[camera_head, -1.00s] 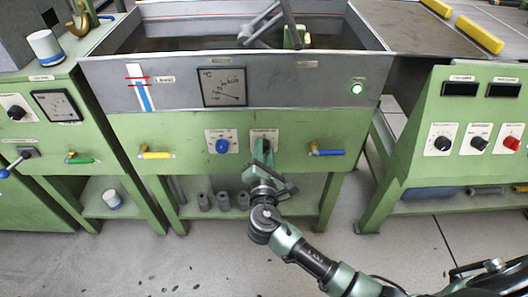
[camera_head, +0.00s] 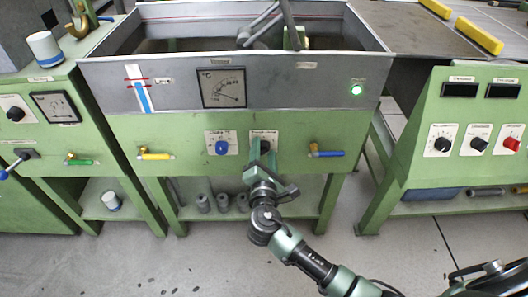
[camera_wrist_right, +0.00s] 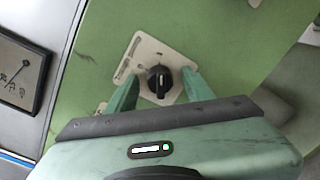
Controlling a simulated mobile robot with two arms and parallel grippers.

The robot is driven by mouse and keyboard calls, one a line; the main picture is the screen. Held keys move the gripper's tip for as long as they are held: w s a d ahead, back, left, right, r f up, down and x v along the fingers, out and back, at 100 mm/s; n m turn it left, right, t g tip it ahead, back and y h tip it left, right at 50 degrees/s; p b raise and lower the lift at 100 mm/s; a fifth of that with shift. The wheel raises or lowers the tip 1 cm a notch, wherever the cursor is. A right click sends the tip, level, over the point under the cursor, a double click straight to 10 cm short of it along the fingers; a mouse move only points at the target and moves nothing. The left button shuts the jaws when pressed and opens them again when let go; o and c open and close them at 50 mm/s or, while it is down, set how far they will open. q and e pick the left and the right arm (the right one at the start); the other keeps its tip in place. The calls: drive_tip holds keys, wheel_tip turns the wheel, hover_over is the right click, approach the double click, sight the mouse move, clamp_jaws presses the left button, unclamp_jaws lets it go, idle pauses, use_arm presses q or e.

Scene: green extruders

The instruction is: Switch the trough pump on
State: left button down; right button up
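The grey trough (camera_head: 105,95) spans the top centre, above a green front panel. On the panel a black rotary knob (camera_head: 265,146) sits on a light label plate, right of a blue knob (camera_head: 222,148). In the right wrist view the black knob (camera_wrist_right: 159,80) shows a pale mark line standing nearly upright. My right gripper (camera_head: 260,166) is in front of and just below the black knob. In the wrist view its fingers stand open on either side of the knob, with visible space at the left. Contact cannot be told. The label text is too small to read. My left gripper is not in view.
A green lamp (camera_head: 356,90) glows on the trough wall, right of a dial gauge (camera_head: 222,88). Yellow (camera_head: 155,156) and blue (camera_head: 327,154) valve handles flank the knobs. A control console (camera_head: 428,115) stands right, another cabinet (camera_head: 60,140) left. Dark rods cross above the trough.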

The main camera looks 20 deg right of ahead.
drive_tip(key=shift+s, duration=0.1)
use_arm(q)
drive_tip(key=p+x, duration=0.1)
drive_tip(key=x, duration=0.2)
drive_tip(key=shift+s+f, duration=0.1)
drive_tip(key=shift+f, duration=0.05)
use_arm(e)
drive_tip(key=v, duration=0.7)
drive_tip(key=shift+s+a, duration=0.2)
drive_tip(key=shift+s, duration=0.05)
